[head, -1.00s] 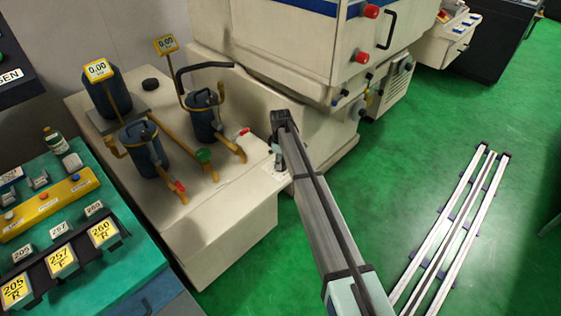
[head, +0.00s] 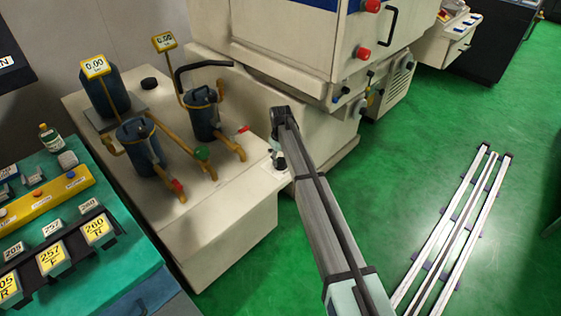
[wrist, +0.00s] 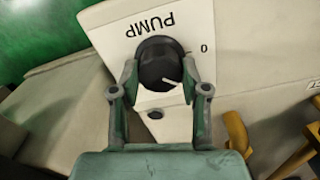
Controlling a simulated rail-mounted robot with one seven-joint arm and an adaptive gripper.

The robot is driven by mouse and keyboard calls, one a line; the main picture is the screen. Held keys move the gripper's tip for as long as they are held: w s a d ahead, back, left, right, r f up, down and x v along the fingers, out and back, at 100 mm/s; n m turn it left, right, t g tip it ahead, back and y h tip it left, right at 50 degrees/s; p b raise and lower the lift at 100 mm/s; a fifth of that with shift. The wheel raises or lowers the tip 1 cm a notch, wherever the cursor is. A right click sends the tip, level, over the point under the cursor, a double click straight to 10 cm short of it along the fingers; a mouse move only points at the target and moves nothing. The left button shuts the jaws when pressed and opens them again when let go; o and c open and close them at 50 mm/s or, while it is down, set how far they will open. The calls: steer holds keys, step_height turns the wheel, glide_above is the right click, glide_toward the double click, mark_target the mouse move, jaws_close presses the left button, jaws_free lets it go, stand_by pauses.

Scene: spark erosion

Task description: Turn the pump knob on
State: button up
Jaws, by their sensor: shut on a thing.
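The pump knob (wrist: 158,65) is round and black, on a pale panel (wrist: 195,20) marked PUMP, which reads upside down in the wrist view. A "0" is printed to the right of the knob. The knob's white pointer line slants toward the lower right in this view, below the "0". My gripper (wrist: 160,66) is shut on the knob, one finger on each side. In the head view my gripper (head: 278,158) is at the right edge of the pale tank unit; the knob's markings are too small to read there.
Blue canisters (head: 141,148) with yellow pipes stand on the tank top (head: 215,205), left of my gripper. Two yellow displays (head: 95,67) are behind them. A teal bench (head: 95,270) is at lower left, and a large machine (head: 290,40) stands behind.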

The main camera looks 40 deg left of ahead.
mark_target(281, 160)
steer(key=m+b, duration=0.1)
steer(key=m, duration=0.3)
steer(key=shift+f+m, duration=0.15)
steer(key=shift+m, duration=0.15)
steer(key=shift+d+m+b, duration=0.1)
steer(key=shift+m+b, duration=0.3)
steer(key=shift+m, duration=2.2)
steer(key=o, duration=1.1)
steer(key=shift+o, duration=0.2)
step_height(281, 160, up, 12)
